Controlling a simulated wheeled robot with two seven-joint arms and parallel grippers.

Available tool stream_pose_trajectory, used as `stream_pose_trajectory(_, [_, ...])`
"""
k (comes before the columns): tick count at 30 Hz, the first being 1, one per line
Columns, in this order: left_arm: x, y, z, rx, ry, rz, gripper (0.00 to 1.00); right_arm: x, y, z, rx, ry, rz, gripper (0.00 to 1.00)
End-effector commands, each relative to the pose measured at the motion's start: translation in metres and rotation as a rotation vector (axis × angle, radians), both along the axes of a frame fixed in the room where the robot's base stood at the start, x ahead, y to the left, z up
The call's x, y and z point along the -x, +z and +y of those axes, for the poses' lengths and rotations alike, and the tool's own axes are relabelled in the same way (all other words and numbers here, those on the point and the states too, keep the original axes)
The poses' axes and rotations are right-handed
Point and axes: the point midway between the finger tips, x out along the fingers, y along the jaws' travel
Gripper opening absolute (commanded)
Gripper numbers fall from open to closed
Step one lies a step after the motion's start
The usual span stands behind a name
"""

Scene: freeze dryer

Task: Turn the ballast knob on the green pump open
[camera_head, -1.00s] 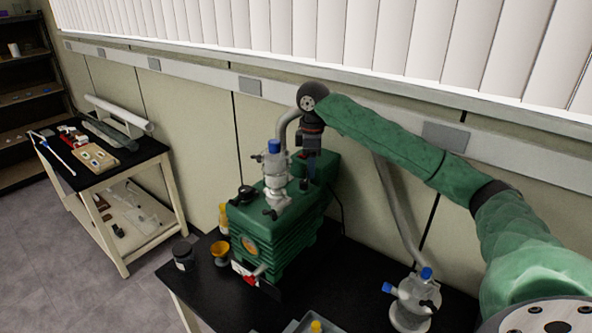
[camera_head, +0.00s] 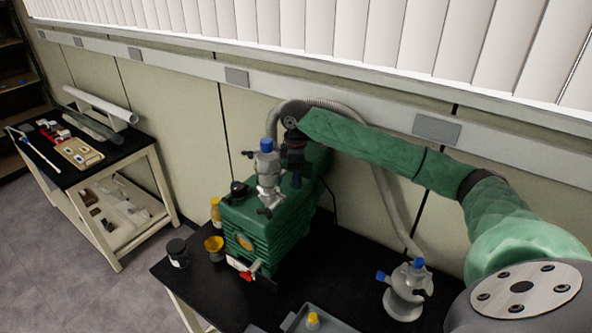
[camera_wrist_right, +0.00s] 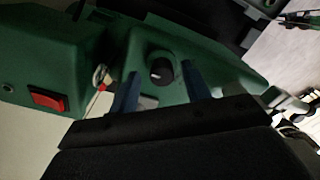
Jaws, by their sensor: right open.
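The green pump (camera_head: 262,232) stands on the black bench, with a grey metal fitting and blue cap (camera_head: 267,165) on top. The ballast knob (camera_wrist_right: 161,70), small, round and black with a pale mark, shows in the right wrist view on the green housing. My right gripper (camera_wrist_right: 160,74) is open, its two blue fingers on either side of the knob in that view. I cannot tell whether they touch it. In the head view my right gripper (camera_head: 296,180) points down over the rear of the pump, and the knob cannot be made out there. My left gripper is out of view.
A red switch (camera_wrist_right: 48,100) sits on the pump in the wrist view. A grey hose (camera_head: 385,205) runs behind the pump.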

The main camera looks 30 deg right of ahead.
Motion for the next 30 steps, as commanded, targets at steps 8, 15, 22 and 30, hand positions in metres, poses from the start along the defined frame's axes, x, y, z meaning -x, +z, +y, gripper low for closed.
stream_pose_trajectory(8, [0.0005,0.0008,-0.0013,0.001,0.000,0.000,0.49,0.0000,-0.0022,-0.0001,0.001,0.000,-0.001,0.48])
stream_pose_trajectory(15, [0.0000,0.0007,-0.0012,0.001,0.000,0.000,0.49,-0.0002,-0.0019,-0.0002,0.001,-0.001,-0.001,0.06])
stream_pose_trajectory(22, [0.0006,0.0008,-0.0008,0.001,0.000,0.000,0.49,-0.0002,-0.0014,-0.0004,0.001,-0.007,-0.001,0.03])
stream_pose_trajectory(30, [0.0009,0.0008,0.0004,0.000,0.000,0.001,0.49,-0.0005,-0.0009,-0.0005,0.001,-0.095,-0.002,0.03])
